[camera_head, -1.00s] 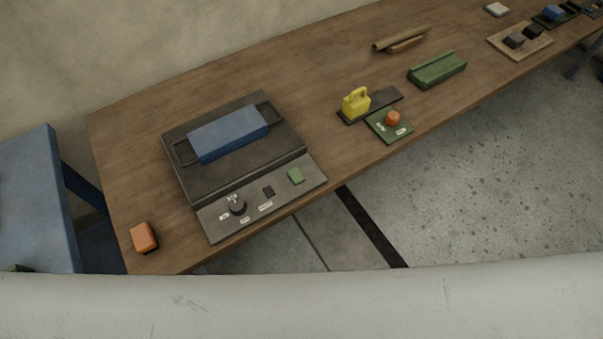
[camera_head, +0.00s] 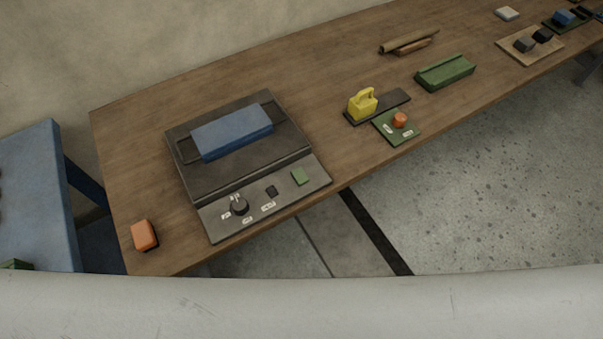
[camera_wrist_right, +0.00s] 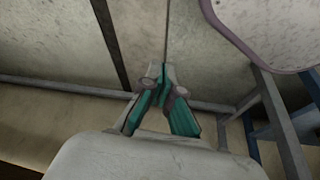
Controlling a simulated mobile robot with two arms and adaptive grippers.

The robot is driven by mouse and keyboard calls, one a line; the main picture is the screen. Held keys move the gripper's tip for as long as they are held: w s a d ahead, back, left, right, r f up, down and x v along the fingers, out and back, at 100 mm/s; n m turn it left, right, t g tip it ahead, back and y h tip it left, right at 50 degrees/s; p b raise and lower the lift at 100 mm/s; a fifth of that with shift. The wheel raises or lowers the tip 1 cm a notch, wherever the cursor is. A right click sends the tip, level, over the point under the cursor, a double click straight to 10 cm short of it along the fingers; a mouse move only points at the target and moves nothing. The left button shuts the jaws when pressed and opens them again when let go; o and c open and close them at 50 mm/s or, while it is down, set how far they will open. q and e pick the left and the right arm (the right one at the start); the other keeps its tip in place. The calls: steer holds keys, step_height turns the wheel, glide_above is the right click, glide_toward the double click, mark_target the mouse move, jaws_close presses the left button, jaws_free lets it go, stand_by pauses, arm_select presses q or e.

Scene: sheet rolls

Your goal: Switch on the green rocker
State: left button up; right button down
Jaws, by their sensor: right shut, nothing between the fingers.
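A dark machine (camera_head: 190,190) with a blue lidded top (camera_head: 232,131) sits on the wooden table in the head view. Its sloping front panel (camera_head: 215,230) carries a green rocker (camera_head: 300,176) at the right, a small dark switch (camera_head: 271,191) and a black knob (camera_head: 239,205) with white labels. Whether the rocker is on or off is too small to tell. My right gripper (camera_wrist_right: 163,88) shows only in the right wrist view, with its teal fingers shut and empty, over the floor and away from the panel. My left gripper is not in view.
A blue stand (camera_head: 35,190) is at the left. The table has free room around the machine.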

steer(key=w+a+r+n+t+y+b, duration=0.1)
steer(key=w+a+r+t, duration=0.25)
steer(key=w+r, duration=0.45)
steer(key=w+a+r+t+y+b, duration=0.2)
steer(key=w+a+r, duration=0.3)
steer(key=w+r, duration=0.25)
steer(key=w+a+r+t+y, duration=0.1)
steer(key=a+r, duration=0.1)
steer(key=r, duration=0.5)
steer(key=w+a+r+n+t+y+b, duration=0.1)
steer(key=a+r+t+y, duration=0.1)
steer(key=r, duration=0.6)
steer(key=w+a+r+t+y+b, duration=0.1)
steer(key=a+r, duration=0.2)
steer(key=r, duration=0.4)
steer(key=shift+w+a+r+n+y, duration=0.2)
steer(key=shift+w+a+n+y, duration=0.1)
steer(key=shift+n, duration=0.1)
steer(key=shift+t, duration=0.25)
